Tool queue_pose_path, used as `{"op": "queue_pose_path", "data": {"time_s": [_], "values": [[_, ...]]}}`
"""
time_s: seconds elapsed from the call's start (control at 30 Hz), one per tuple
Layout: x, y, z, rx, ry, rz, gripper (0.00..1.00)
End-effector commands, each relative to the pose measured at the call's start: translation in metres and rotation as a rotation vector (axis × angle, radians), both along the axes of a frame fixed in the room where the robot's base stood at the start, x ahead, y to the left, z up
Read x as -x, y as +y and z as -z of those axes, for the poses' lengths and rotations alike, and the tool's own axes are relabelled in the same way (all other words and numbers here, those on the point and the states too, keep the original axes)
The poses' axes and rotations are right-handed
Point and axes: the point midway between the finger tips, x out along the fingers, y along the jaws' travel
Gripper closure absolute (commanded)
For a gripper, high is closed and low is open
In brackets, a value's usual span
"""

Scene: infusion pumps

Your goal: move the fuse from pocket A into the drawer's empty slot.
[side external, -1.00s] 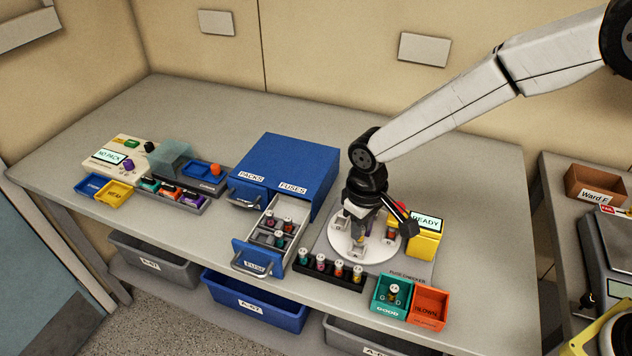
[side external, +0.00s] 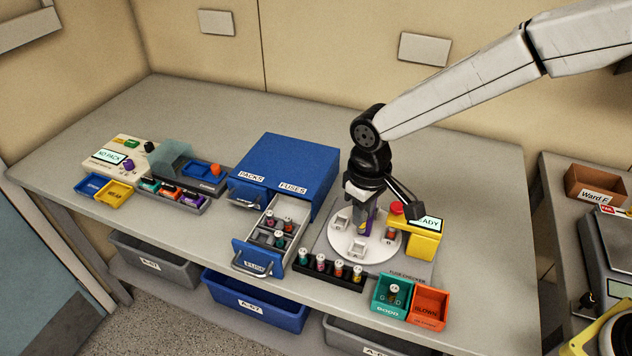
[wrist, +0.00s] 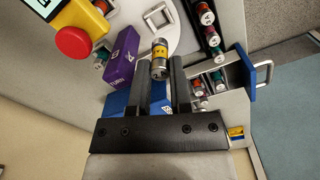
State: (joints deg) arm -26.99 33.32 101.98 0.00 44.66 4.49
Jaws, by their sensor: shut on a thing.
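My gripper (wrist: 161,72) is shut on a fuse (wrist: 160,58) with a yellow band and metallic ends. It holds the fuse above the white turntable (wrist: 186,38). In the side view my gripper (side external: 361,212) is over the turntable (side external: 345,246), and the fuse is hard to make out. An empty square pocket (wrist: 158,15) shows in the wrist view; I cannot read its letter. The fuse drawer (side external: 301,212) is pulled out and holds several slots. Fuses stand in some; its front-left slot (side external: 263,235) looks dark and empty.
A purple block (wrist: 122,58) stands close beside my gripper. A yellow box with a red button (wrist: 73,41) is near the turntable. Green (side external: 389,306) and orange (side external: 430,315) bins stand in front.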

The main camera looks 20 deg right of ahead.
Motion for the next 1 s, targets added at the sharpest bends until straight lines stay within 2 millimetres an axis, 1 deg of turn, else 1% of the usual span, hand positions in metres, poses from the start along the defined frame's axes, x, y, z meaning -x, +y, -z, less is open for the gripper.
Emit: {"op": "queue_pose_path", "data": {"time_s": [0.4, 0.57, 0.77, 1.0], "values": [[-0.001, 0.001, -0.001, 0.0, 0.0, 0.0, 1.0], [-0.005, 0.005, -0.001, 0.0, 0.001, -0.001, 1.0], [-0.02, 0.02, -0.002, 0.0, 0.001, -0.001, 1.0], [-0.045, 0.048, -0.003, 0.0, -0.001, -0.001, 1.0]]}}
